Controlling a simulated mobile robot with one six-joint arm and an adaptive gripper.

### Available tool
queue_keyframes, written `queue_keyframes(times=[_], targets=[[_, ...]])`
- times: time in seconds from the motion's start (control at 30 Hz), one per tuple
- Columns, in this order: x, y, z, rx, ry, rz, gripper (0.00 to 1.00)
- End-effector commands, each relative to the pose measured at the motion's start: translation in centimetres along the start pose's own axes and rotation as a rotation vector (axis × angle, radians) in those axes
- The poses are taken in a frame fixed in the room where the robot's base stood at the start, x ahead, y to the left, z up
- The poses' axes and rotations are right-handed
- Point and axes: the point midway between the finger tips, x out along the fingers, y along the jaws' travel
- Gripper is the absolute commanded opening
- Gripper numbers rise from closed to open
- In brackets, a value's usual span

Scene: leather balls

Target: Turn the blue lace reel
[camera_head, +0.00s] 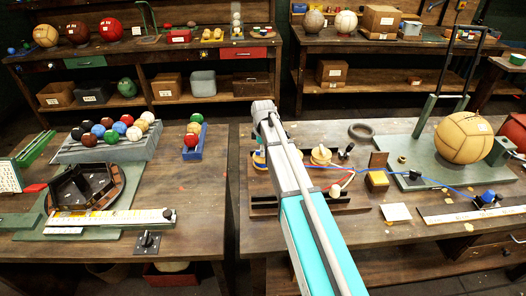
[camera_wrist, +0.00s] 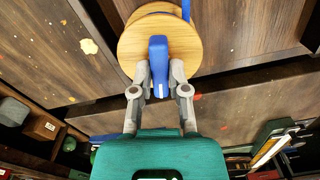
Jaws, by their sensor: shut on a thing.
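The blue lace reel (camera_wrist: 200,42) fills the top middle of the wrist view as a pale wooden disc with a blue handle (camera_wrist: 158,55) standing out from it. My gripper (camera_wrist: 159,82) is shut on the blue handle, one grey finger on each side. In the head view my arm hides most of the reel (camera_head: 258,160); its left edge shows beside the arm. A blue lace (camera_head: 410,174) runs from behind the arm to the right, toward a blue block (camera_head: 487,198). My gripper's fingers are hidden in the head view.
A second wooden reel (camera_head: 321,156) stands just right of my arm. A large tan ball (camera_head: 463,137) rests on a green board (camera_head: 405,180) at the right. A rack of balls (camera_head: 112,140) stands on the left table, across a gap between tables.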

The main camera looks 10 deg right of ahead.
Motion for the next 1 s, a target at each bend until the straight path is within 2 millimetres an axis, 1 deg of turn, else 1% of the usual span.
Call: queue_keyframes(times=[0.27,0.7,1.0], targets=[[0.01,0.00,0.00,0.198,0.000,0.000,0.00],[0.01,0.00,0.00,0.612,0.000,0.000,0.00],[0.01,0.00,0.00,0.848,0.000,0.000,0.00]])
